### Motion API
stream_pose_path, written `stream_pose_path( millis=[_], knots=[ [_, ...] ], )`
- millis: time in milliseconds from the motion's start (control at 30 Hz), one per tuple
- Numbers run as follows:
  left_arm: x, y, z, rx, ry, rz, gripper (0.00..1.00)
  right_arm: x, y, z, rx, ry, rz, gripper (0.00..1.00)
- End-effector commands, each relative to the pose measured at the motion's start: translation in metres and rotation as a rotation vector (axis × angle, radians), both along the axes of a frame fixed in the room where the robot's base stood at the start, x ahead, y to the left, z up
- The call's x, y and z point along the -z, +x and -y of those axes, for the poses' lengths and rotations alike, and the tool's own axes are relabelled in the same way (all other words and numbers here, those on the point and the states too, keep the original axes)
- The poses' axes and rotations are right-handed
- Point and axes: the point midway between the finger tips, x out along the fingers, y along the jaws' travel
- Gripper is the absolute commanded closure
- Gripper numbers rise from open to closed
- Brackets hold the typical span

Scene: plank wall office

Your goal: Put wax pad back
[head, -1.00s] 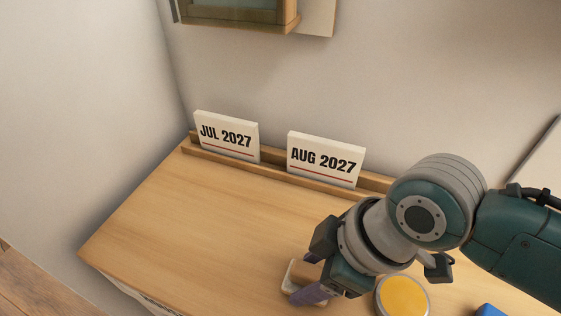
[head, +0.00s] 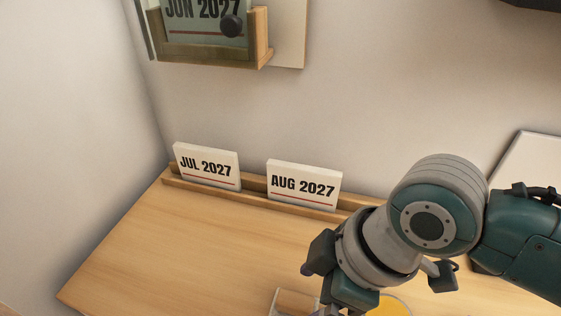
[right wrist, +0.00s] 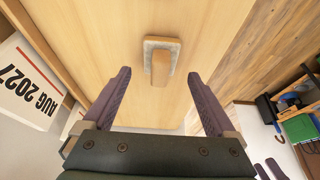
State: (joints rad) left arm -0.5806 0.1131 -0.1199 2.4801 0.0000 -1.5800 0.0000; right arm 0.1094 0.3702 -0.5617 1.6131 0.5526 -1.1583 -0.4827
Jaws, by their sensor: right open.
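A round yellow pad (head: 390,306) in a grey-rimmed dish sits on the desk at the bottom edge of the head view, partly hidden by my right arm; it looks like the wax pad. A wooden-handled block with a pale base (head: 294,302) lies on the desk to its left. That block also shows in the right wrist view (right wrist: 160,68). My right gripper (right wrist: 158,77) is open and empty, with its purple fingers on either side of the block in that view and apart from it.
A wooden rail (head: 255,197) at the desk's back holds a JUL 2027 card (head: 207,166) and an AUG 2027 card (head: 304,186). A wall holder (head: 215,52) carries a JUN 2027 card. The desk's left part (head: 170,245) is clear.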

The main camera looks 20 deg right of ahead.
Motion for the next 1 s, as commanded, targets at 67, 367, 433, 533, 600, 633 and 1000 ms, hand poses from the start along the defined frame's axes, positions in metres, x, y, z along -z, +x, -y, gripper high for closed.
stream_pose_path(
  millis=[67, 367, 433, 533, 600, 633, 1000],
  knots=[
    [-0.011, 0.0, 0.0, 0.0, 0.0, 0.0, 0.0, -0.023, -0.004, 0.007, 0.0, -0.002, 0.004, 0.08],
    [-0.023, 0.0, -0.001, 0.004, 0.004, 0.001, 0.0, -0.071, -0.016, 0.025, -0.001, -0.001, 0.001, 0.08],
    [-0.024, 0.0, -0.002, 0.005, 0.007, 0.0, 0.0, -0.076, -0.018, 0.026, 0.002, 0.0, -0.001, 0.08],
    [-0.024, 0.0, -0.002, 0.006, 0.009, 0.0, 0.0, -0.081, -0.027, 0.02, 0.038, 0.014, -0.002, 0.08],
    [-0.024, 0.0, -0.003, 0.006, 0.009, 0.001, 0.0, -0.085, -0.04, 0.014, 0.117, 0.027, -0.005, 0.08],
    [-0.024, 0.0, -0.003, 0.007, 0.011, 0.002, 0.0, -0.087, -0.047, 0.014, 0.165, 0.031, -0.009, 0.08],
    [-0.024, 0.0, -0.003, 0.007, 0.011, 0.001, 0.0, -0.11, -0.113, 0.079, 0.802, -0.071, -0.054, 0.08]
  ],
)
